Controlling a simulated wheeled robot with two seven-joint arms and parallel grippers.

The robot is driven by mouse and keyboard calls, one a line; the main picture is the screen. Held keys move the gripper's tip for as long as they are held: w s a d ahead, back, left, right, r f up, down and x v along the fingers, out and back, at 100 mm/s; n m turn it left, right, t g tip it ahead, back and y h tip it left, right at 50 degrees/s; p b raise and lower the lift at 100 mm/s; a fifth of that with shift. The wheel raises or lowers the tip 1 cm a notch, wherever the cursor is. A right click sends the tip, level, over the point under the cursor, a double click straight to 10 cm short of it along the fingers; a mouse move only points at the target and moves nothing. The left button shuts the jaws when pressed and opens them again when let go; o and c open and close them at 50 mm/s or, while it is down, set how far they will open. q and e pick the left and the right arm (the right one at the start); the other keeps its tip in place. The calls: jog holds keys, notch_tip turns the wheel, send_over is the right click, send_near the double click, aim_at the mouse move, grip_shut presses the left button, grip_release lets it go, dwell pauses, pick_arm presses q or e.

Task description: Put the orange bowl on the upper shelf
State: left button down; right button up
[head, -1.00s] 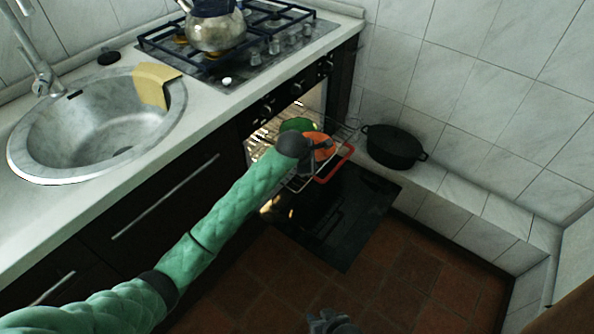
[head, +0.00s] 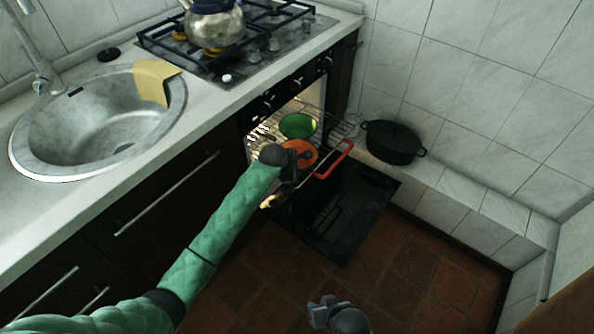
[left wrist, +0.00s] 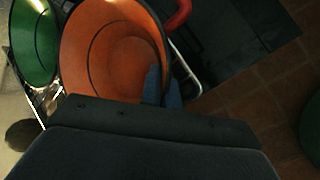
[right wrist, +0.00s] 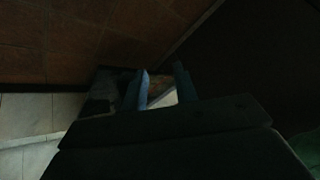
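The orange bowl (head: 303,150) is in front of the open oven, over the pulled-out wire rack (head: 334,131). My left gripper (head: 291,176) is at the bowl's near side. In the left wrist view the orange bowl (left wrist: 105,40) fills the upper left, and the blue fingers (left wrist: 162,88) straddle its rim, one inside and one outside. They appear shut on the wall. I cannot tell whether the bowl touches the rack. Which surface is the upper shelf is unclear. My right gripper (head: 322,308) is low over the floor; its fingers (right wrist: 161,90) are apart and empty.
A green bowl (head: 298,125) sits on the rack behind the orange one. A red grip (head: 335,160) lines the rack's front. The oven door (head: 345,220) hangs open below. A black pot (head: 393,143) stands on the tiled ledge. Counter, sink (head: 60,130) and stove lie left.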

pick_arm(q)
jog(key=c, duration=1.6)
grip_release()
jog(key=shift+c, duration=0.2)
pick_arm(e)
jog(key=shift+s+f, duration=0.2)
jog(key=shift+f, duration=0.5)
jog(key=shift+w+r, duration=0.1)
jog(key=shift+r, duration=0.05)
